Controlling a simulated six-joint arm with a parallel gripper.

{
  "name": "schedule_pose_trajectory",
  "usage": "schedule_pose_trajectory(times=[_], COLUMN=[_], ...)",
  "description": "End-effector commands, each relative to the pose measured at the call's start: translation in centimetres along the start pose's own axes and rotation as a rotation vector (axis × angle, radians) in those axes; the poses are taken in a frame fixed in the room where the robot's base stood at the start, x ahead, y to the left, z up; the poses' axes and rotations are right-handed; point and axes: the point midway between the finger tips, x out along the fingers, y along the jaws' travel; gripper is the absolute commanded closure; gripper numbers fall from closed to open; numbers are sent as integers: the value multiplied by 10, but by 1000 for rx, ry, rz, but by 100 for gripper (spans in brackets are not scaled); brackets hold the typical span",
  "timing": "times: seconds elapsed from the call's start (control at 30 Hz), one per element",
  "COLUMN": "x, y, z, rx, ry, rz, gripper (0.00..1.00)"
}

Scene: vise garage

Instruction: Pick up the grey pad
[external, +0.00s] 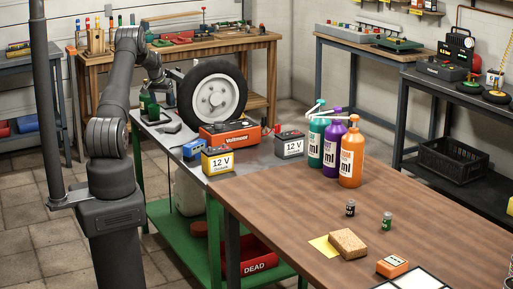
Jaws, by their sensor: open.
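A small dark grey flat piece (171,127) lies on the grey bench top (190,146), in front of the wheel; it looks like the grey pad, but it is too small to be sure. My gripper (157,88) is open, above the back left part of the bench, left of the wheel. It is up and behind the flat piece, apart from it. Its fingertips are small and dark, and I cannot make out anything between them.
A wheel (212,95) stands right of my gripper, and green bottles (149,107) stand close below it. A brown table (290,215) holds bottles and a sponge (347,243).

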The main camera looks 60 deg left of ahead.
Motion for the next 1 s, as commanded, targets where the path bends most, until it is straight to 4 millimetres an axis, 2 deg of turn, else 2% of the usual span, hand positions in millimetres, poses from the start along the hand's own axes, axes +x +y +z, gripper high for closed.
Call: schedule_pose_trajectory(times=[0.1,0.33,0.5,0.67,1.0], x=[25,65,82,88,131], y=[0,0,0,0,0], z=[1,0,0,0,0], rx=[0,0,0,0,0], ry=[-2,-1,0,0,0], rz=[0,0,-1,-1,-1], gripper=[25,25,25,25,25])
